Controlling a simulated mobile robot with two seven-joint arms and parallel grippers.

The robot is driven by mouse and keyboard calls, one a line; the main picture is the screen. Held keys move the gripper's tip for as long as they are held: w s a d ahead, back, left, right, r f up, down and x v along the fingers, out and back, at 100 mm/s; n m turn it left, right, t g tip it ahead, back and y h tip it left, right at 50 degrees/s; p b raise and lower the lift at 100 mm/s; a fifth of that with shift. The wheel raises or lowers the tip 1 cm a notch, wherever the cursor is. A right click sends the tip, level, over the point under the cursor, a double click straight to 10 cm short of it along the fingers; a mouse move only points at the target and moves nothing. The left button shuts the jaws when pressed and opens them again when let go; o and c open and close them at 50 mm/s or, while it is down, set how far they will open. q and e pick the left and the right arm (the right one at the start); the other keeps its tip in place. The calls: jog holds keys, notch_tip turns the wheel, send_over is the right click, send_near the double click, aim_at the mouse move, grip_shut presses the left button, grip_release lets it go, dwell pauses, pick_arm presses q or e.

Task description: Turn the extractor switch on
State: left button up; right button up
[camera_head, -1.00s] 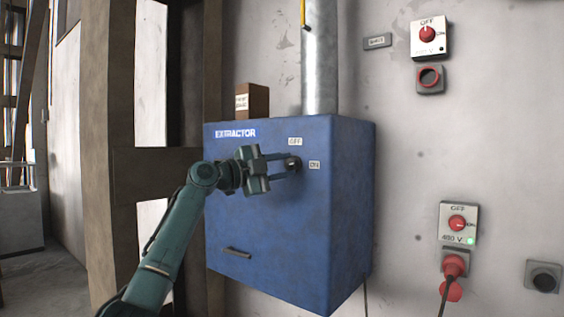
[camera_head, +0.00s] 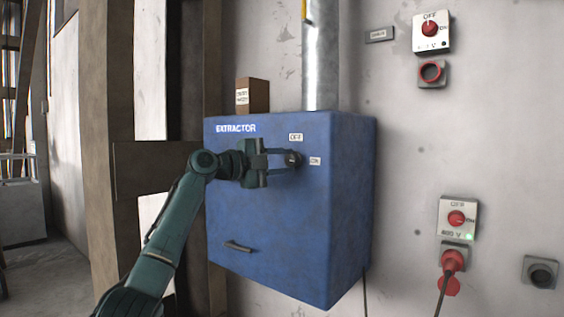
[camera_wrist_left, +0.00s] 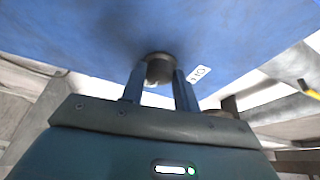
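The blue extractor box (camera_head: 262,210) hangs on the wall, with an EXTRACTOR label at its upper left. Its dark round switch (camera_head: 293,159) sits on the front face, between an OFF label (camera_head: 295,137) above and an ON label (camera_head: 315,161) to the right. My left gripper (camera_head: 287,160) is at the switch, its fingers pointing at the box. In the left wrist view the two fingers (camera_wrist_left: 159,84) stand apart on either side of the switch (camera_wrist_left: 160,69). The fingers partly hide the switch, so I cannot tell which way it points. My right gripper is not in view.
A metal duct (camera_head: 320,60) rises from the box top beside a small brown box (camera_head: 252,96). Other red-knobbed switches (camera_head: 431,32) and (camera_head: 457,218) and sockets are on the wall to the right. A handle (camera_head: 238,246) is low on the box front. Wooden posts stand left.

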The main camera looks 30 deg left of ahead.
pick_arm(q)
jog(key=o, duration=0.4)
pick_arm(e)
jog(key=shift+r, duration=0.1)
pick_arm(q)
jog(key=shift+o, duration=0.2)
jog(key=b+v, duration=0.4)
jog(key=v, duration=0.9)
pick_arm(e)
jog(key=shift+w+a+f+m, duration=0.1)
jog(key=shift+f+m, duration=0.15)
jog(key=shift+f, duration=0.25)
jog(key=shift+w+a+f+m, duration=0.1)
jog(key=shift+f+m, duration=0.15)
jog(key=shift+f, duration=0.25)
pick_arm(q)
jog(key=shift+s, duration=0.1)
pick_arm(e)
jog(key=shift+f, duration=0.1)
